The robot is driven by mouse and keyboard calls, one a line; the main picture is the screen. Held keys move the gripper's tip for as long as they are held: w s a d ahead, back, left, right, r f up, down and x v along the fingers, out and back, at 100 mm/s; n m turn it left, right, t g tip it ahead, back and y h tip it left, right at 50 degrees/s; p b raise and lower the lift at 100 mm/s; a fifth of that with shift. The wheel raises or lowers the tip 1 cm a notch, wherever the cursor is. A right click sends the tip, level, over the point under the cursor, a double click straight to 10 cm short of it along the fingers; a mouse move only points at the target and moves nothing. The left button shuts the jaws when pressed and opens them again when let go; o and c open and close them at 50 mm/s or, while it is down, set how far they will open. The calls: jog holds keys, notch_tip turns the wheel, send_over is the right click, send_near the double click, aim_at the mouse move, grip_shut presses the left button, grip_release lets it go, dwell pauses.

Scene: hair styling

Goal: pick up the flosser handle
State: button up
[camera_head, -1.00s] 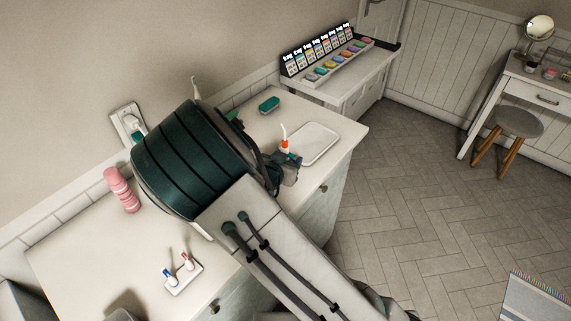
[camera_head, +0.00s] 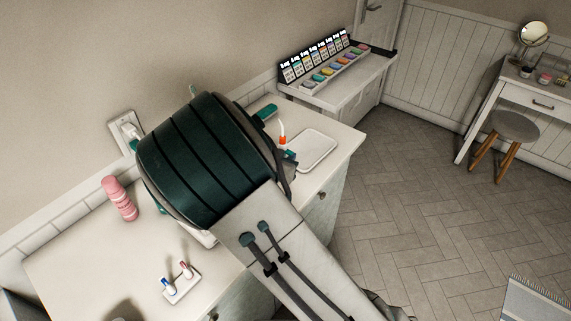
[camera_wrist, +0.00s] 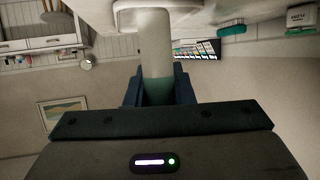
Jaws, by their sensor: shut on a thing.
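The flosser handle (camera_wrist: 155,45) shows in the wrist view as a pale upright cylinder with a greenish end between the fingers. My gripper (camera_wrist: 158,92) is shut on it, one dark finger on each side. In the head view, a white tip with an orange ring (camera_head: 283,138), which looks like the flosser's nozzle, rises beyond my arm. I cannot tell whether the handle is clear of the counter.
A white tray (camera_head: 329,146) lies on the counter at the right, close to my wrist. A teal item (camera_head: 266,111) is behind it. A pink bottle (camera_head: 119,198) and a small holder with brush heads (camera_head: 181,288) stand at left. A color-swatch display (camera_head: 316,62) is further back.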

jog(key=s+d+r+p, duration=0.5)
jog(key=s+d+r, duration=0.2)
jog(key=r, duration=0.5)
jog(key=shift+d+p, duration=0.35)
jog(key=shift+d, duration=0.8)
